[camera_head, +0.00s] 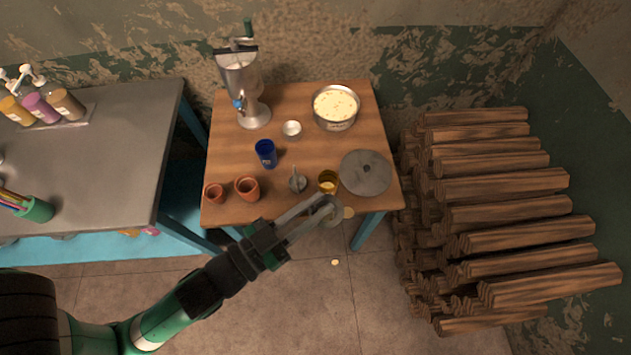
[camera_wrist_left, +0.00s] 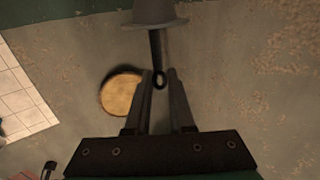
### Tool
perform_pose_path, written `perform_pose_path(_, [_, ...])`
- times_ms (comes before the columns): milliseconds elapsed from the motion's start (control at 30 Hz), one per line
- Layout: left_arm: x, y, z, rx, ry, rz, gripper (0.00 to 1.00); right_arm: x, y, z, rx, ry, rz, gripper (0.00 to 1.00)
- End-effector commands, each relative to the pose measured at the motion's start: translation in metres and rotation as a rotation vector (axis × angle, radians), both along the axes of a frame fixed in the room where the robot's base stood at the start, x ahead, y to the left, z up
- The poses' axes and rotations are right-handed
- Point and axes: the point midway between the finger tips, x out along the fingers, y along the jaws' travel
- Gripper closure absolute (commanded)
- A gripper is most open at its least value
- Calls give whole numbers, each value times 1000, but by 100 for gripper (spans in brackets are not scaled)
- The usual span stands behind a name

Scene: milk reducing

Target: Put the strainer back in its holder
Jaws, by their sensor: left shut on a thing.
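My left gripper (camera_head: 312,205) reaches over the front edge of the wooden table and is shut on the strainer. In the head view the strainer (camera_head: 328,211) is a grey round shape at the fingertips. In the left wrist view, the strainer (camera_wrist_left: 160,14) has a grey bowl at the top and a dark handle ending in a small ring between the fingers (camera_wrist_left: 160,82). A gold cup (camera_head: 328,178) stands just behind it. I cannot tell which thing is the holder. A small grey piece with an upright stem (camera_head: 297,183) stands left of the cup. My right gripper is not in view.
The wooden table (camera_head: 222,140) holds clay pots (camera_head: 247,189), a blue cup (camera_head: 266,153), a metal machine (camera_head: 240,85), a pot of pale food (camera_head: 335,106) and a grey disc (camera_head: 366,172). Stacked logs (camera_head: 500,215) stand right; a grey counter (camera_head: 100,150) is left.

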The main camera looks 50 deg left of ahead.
Motion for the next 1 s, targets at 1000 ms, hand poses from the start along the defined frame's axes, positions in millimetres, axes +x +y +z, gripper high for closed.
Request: perform_pose_path(1000, [33,35,-112,0,-1,44,100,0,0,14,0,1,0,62])
